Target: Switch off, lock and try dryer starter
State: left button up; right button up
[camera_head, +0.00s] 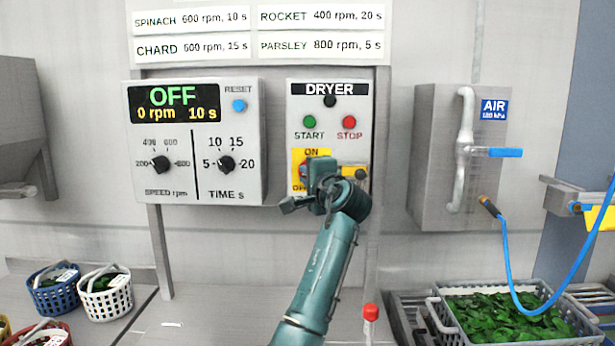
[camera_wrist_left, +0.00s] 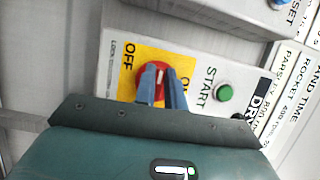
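The dryer starter box (camera_head: 361,100) hangs on the wall under a DRYER label, with a green START button (camera_head: 309,121) and a red STOP button (camera_head: 349,121). Below them is a yellow ON/OFF plate (camera_head: 297,156) with a red rotary switch (camera_wrist_left: 158,70). My left gripper (camera_wrist_left: 160,82) is at this switch, one blue finger on each side of its handle, whose white mark shows between them. Whether the fingers press on it is unclear. In the head view my left gripper (camera_head: 318,185) hides much of the switch. My right gripper is not in view.
A control box (camera_head: 195,185) at left reads OFF, 0 rpm. A red-topped item (camera_head: 370,312) stands on the counter below the starter. Baskets of greens stand at lower left; a grey crate (camera_head: 440,320) of greens and a blue air hose (camera_head: 508,262) are at right.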

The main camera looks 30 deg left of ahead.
pick_arm(q)
jog(key=o, duration=0.5)
jog(key=shift+c, duration=0.2)
jog(key=b+v, duration=0.2)
jog(key=v, duration=1.1)
jog(key=shift+b, duration=0.3)
jog(key=shift+d, duration=0.1)
jog(key=shift+s, duration=0.1)
